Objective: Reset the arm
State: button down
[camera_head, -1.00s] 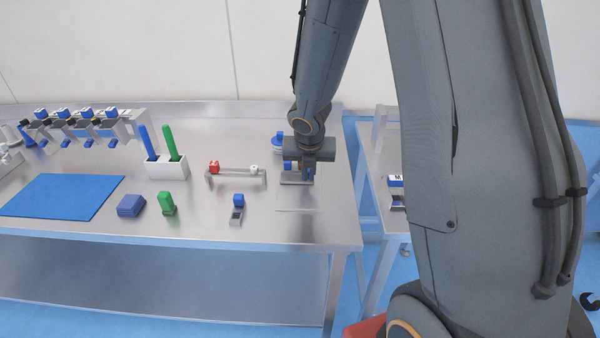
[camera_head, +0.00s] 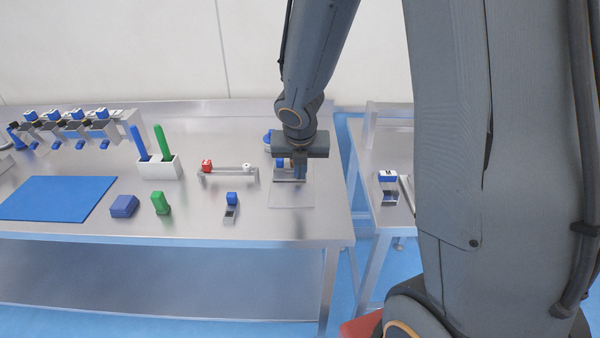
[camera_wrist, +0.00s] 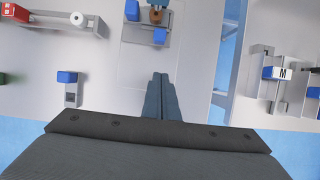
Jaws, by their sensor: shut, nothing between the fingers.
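My gripper (camera_head: 290,175) hangs over the right part of the steel table (camera_head: 200,212), pointing down. In the wrist view its two fingers (camera_wrist: 161,76) are pressed together with nothing between them. Just beyond the fingertips is a small metal stand with blue blocks (camera_wrist: 146,35) and a brown round piece (camera_wrist: 156,15). In the head view my gripper hides part of this stand. A clear flat sheet or plate (camera_head: 291,194) lies on the table just in front of the stand.
A red-and-white-ended rail (camera_head: 228,174), a blue-topped holder (camera_head: 231,207), a green block (camera_head: 160,203) and a blue block (camera_head: 124,206) stand to the left. A white box (camera_head: 159,166) holds two upright handles. A second table (camera_head: 388,218) is at the right, across a gap.

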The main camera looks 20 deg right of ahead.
jog(key=d+p+v, duration=0.1)
jog(key=p+v, duration=0.1)
jog(key=v, duration=0.3)
jog(key=s+f+m+g+b, duration=0.1)
jog(key=s+m, duration=0.3)
jog(key=m, duration=0.6)
jog(key=s+a+f+m+g+y+b, duration=0.1)
jog(key=s+m, duration=0.4)
jog(key=m, duration=0.6)
jog(key=s+f+m+b, duration=0.3)
jog(key=s+m+b, duration=0.1)
jog(key=m, duration=0.7)
jog(key=shift+s+a+g+y+b, duration=0.2)
jog(key=shift+a+g+y+b, duration=0.15)
jog(key=shift+b, duration=0.2)
